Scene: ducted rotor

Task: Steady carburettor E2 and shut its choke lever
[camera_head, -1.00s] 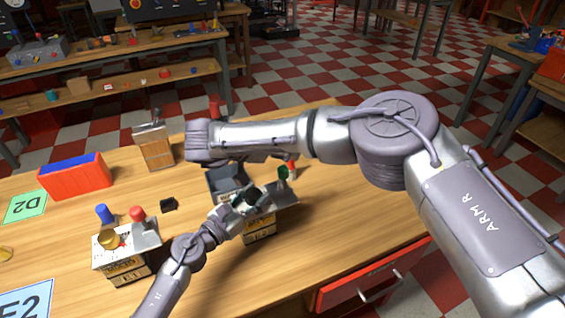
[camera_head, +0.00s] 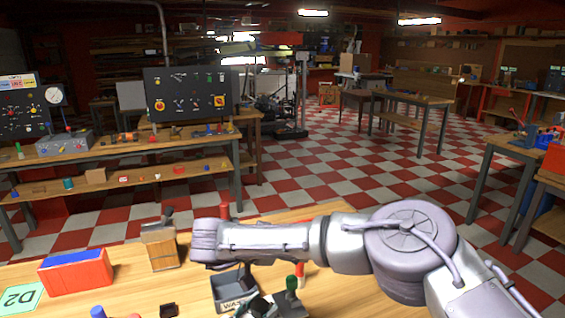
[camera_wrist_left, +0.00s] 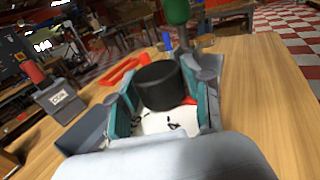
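In the left wrist view a black round cap (camera_wrist_left: 160,85) stands on a white marked plate (camera_wrist_left: 168,122), which I take as carburettor E2's top. My left gripper (camera_wrist_left: 162,98) has its teal-padded fingers on both sides of the cap and looks shut on it. A green-knobbed lever (camera_wrist_left: 177,12) stands upright just beyond; its green knob shows in the head view (camera_head: 291,283). In the head view my left gripper (camera_head: 258,304) is cut by the bottom edge, and the carburettor body is mostly hidden. My right arm crosses the front; its gripper does not show.
A grey waste bin (camera_head: 230,290) stands beside the left gripper. A wooden box (camera_head: 160,248), a red and blue box (camera_head: 75,272) and a green D2 card (camera_head: 18,298) are to the left. A red-knobbed grey box (camera_wrist_left: 60,100) shows in the wrist view. The bench at right (camera_wrist_left: 260,90) is bare.

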